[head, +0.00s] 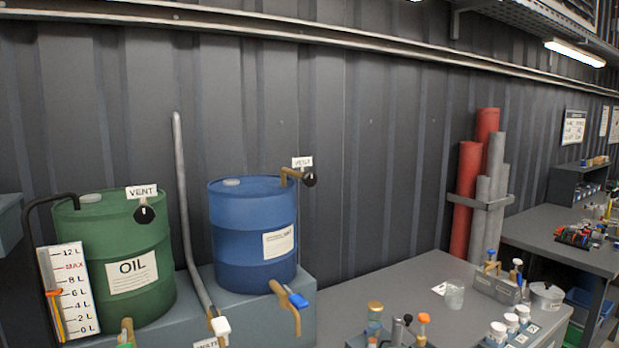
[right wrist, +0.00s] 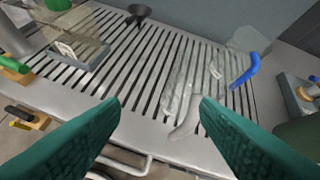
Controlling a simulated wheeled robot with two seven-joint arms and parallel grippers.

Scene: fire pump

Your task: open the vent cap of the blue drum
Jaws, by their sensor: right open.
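The blue drum (head: 252,232) stands upright on a grey-blue plinth in the head view. At its top right edge is a vent fitting with a brass-coloured pipe (head: 290,173), a black round cap (head: 310,180) and a white VENT tag (head: 302,162). A brass tap with a blue handle (head: 298,300) is at the drum's lower front. My right gripper (right wrist: 160,108) shows only in the right wrist view. Its two green fingers are wide apart with nothing between them, above a slatted metal surface. The drum's vent is not seen in that view. My left gripper is not in view.
A green OIL drum (head: 113,243) with its own black vent cap (head: 144,214) stands left of the blue drum. A grey pipe (head: 187,215) rises between them. A grey bench (head: 400,290) with jars and fittings is at right. A clear bag-like item (right wrist: 185,85) lies on the slats.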

